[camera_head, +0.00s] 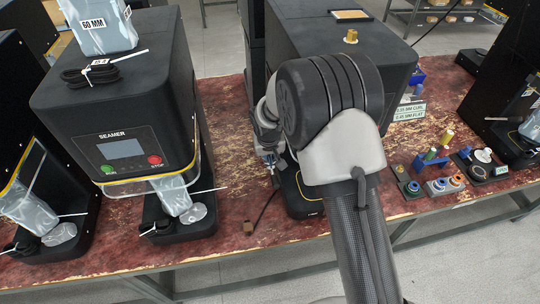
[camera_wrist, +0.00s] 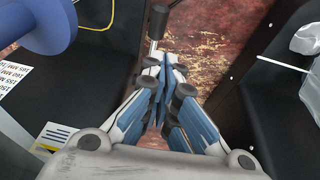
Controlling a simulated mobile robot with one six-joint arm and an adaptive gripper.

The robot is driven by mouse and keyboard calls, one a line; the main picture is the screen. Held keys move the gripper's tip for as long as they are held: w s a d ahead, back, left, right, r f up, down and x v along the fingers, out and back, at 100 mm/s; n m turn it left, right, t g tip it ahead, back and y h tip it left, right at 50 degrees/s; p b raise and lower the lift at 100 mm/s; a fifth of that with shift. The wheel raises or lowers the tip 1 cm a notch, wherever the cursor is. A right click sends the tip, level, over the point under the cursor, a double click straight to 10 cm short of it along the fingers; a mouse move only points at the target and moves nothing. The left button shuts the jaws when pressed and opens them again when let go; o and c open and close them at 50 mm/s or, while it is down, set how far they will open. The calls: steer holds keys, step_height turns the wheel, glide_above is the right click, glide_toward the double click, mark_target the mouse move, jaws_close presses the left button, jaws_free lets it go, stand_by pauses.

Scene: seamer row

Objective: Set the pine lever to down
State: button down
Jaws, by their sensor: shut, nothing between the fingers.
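My gripper (camera_wrist: 163,65) shows in the wrist view with its blue finger pads together and nothing held. Just beyond the fingertips stands a short rod with a dark grey cylindrical grip (camera_wrist: 159,20), which looks like a lever; I cannot tell whether it is the pine one. The fingertips are close to the rod's lower end; I cannot tell whether they touch it. In the head view my gripper (camera_head: 271,162) is small, beside the middle black machine (camera_head: 335,50), and partly hidden by my arm. No lever is clear there.
A seamer (camera_head: 120,115) with a screen and green and red buttons stands left. Small coloured parts (camera_head: 435,170) lie on the red worn table (camera_head: 235,115) at right. A blue spool-like part (camera_wrist: 45,22) is upper left in the wrist view.

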mark_target(273, 180)
steer(key=x, duration=0.2)
steer(key=b+x, duration=0.1)
steer(key=x, duration=0.2)
steer(key=s+d+x, duration=0.1)
steer(key=x, duration=0.2)
steer(key=shift+w+f, duration=0.1)
steer(key=shift+f, duration=0.3)
steer(key=f+b, duration=0.2)
steer(key=s+f+b, duration=0.1)
steer(key=f+b, duration=0.1)
steer(key=shift+d+f, duration=0.1)
